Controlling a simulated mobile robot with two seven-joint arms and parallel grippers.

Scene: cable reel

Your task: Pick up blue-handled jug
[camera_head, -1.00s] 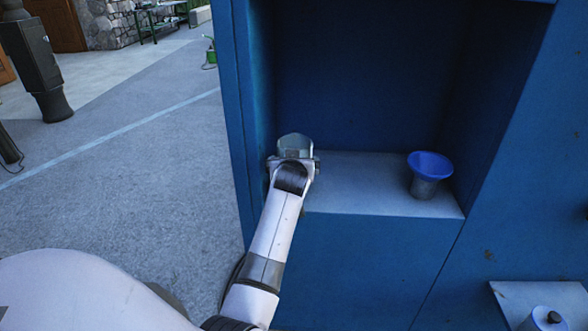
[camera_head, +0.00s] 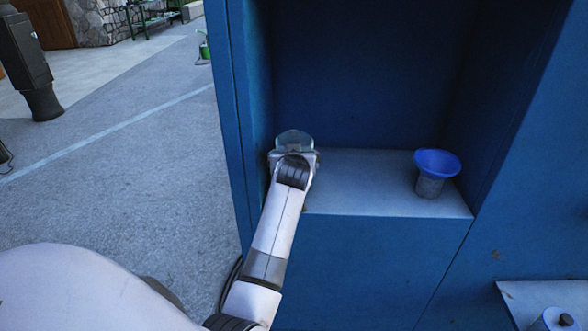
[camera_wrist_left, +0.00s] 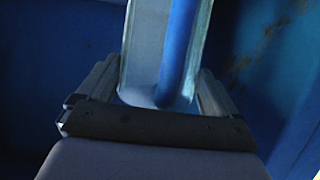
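The clear jug (camera_head: 294,139) stands in the left part of the blue alcove, mostly hidden behind my left gripper in the head view. In the left wrist view the glass jug (camera_wrist_left: 143,50) has a blue strip, likely its handle (camera_wrist_left: 180,45), running along it. My left gripper (camera_head: 294,153) is at the jug, and its two fingers flank the glass closely on both sides, seemingly touching it, in the wrist view (camera_wrist_left: 160,85). Whether the jug's base rests on the shelf is hidden. My right gripper is not in view.
A blue funnel (camera_head: 438,162) sits on a grey cup-like base at the right of the alcove shelf (camera_head: 365,190). The alcove's left wall (camera_head: 250,90) is close beside my left gripper. The shelf's middle is clear. A pale ledge (camera_head: 525,295) is at lower right.

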